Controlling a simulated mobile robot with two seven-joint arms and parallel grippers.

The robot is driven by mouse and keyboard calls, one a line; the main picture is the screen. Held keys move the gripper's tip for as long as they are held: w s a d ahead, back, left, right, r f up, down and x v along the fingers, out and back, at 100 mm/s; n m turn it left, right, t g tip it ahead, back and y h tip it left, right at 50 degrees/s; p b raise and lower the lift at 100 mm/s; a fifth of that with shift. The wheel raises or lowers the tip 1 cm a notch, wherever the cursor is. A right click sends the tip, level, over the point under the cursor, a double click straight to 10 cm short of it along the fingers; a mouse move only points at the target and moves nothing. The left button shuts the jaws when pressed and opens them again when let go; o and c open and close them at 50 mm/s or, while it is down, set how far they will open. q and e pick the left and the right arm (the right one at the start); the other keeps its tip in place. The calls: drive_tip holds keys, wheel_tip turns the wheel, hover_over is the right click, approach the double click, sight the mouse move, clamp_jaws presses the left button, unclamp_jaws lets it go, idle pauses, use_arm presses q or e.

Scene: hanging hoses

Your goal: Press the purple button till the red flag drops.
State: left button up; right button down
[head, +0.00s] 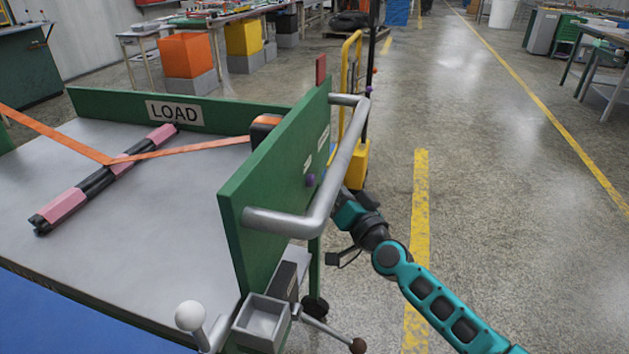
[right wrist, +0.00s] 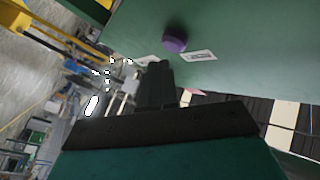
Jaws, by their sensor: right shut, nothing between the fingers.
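The purple button (head: 310,180) sits on the outer face of the green end panel (head: 270,185), behind the grey handle bar. It also shows in the right wrist view (right wrist: 174,39), beside a small white label. The red flag (head: 321,69) stands upright above the panel's far top corner. My right gripper (right wrist: 160,82) is shut and empty, its dark fingertips apart from the button in the picture. In the head view my right arm reaches in from the lower right, and its gripper end is partly hidden by the handle bar. My left gripper is not in view.
The grey handle bar (head: 345,160) stands out from the panel around the button area. An orange strap (head: 190,149) crosses the cart bed over a pink and black bundle (head: 100,180). A yellow hand truck (head: 355,110) stands behind.

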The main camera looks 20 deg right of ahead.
drive_tip(key=shift+w+a, duration=0.1)
idle(0.5)
drive_tip(key=shift+w+a, duration=0.2)
drive_tip(key=shift+a, duration=0.05)
drive_tip(key=shift+w+a, duration=0.1)
drive_tip(key=shift+a, duration=0.05)
idle(0.5)
drive_tip(key=shift+w+a, duration=0.2)
drive_tip(key=shift+a, duration=0.05)
idle(1.1)
drive_tip(key=shift+s+d, duration=0.6)
drive_tip(key=shift+d, duration=0.15)
